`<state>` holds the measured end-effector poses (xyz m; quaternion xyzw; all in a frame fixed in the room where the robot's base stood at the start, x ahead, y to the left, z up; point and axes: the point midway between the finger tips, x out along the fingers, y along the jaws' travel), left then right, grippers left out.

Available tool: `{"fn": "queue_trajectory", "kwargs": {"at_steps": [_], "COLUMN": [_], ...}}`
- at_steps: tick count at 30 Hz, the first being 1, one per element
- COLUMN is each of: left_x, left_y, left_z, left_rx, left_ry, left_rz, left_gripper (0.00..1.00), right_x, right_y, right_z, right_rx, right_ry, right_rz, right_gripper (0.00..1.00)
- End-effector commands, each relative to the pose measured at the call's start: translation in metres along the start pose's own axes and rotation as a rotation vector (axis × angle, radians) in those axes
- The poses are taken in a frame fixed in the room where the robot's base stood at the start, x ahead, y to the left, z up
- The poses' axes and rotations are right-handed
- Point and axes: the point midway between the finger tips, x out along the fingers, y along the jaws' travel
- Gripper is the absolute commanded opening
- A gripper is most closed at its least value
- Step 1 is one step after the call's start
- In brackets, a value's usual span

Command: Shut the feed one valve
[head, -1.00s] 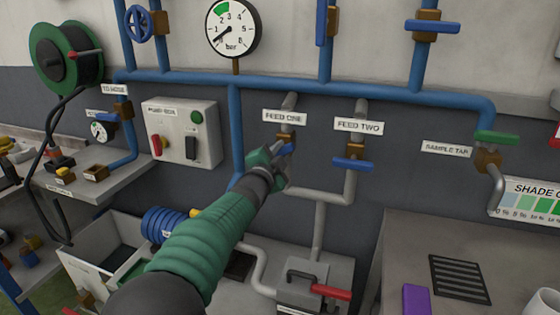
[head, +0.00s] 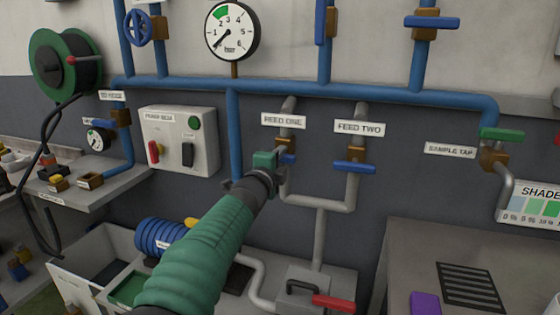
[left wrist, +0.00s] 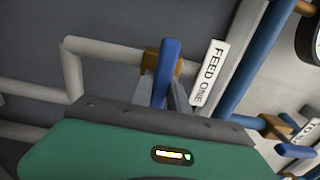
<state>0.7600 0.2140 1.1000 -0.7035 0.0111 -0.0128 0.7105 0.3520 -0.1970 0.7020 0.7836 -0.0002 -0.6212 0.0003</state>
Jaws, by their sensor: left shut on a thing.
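The feed one valve has a brass body and a blue lever handle (head: 289,160), below the FEED ONE sign (head: 284,121) on a grey pipe. My left gripper (head: 277,160) is shut on this handle and hides its left part in the head view. In the left wrist view the blue handle (left wrist: 168,60) stands between the two grey fingers (left wrist: 161,92), in front of the brass body (left wrist: 151,62). There the handle lies about crosswise to the pipe. My right gripper is not in view.
The feed two valve (head: 354,167) hangs close on the right, its blue handle crosswise to its pipe. A sample tap (head: 500,135) with a green handle is farther right. A switch box (head: 180,140) is on the wall at left. A red-handled valve (head: 333,303) sits low down.

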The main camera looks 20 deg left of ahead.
Motion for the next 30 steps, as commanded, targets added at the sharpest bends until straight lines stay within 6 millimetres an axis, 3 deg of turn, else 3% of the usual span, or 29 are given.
{"fn": "queue_trajectory", "kwargs": {"at_steps": [1, 11, 12, 16, 26, 30], "left_x": [0.001, 0.001, 0.001, 0.001, -0.002, -0.021], "left_y": [0.008, 0.009, 0.009, 0.007, 0.003, 0.004], "left_z": [-0.002, -0.002, -0.002, -0.002, -0.001, -0.002], "left_rx": [0.007, 0.009, 0.008, 0.007, 0.005, 0.003], "left_ry": [0.001, 0.001, 0.002, 0.002, 0.001, 0.002], "left_rz": [0.013, 0.015, 0.015, 0.012, 0.004, 0.003], "left_gripper": [0.00, 0.00, 0.24, 0.41, 0.42, 0.42], "right_x": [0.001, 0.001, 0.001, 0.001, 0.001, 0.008], "right_y": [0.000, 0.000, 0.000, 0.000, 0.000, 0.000], "right_z": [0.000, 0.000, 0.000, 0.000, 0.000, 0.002], "right_rx": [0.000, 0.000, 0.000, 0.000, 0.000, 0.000], "right_ry": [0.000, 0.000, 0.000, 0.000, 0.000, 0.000], "right_rz": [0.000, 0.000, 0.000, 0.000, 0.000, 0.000], "right_gripper": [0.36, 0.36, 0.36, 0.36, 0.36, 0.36]}}
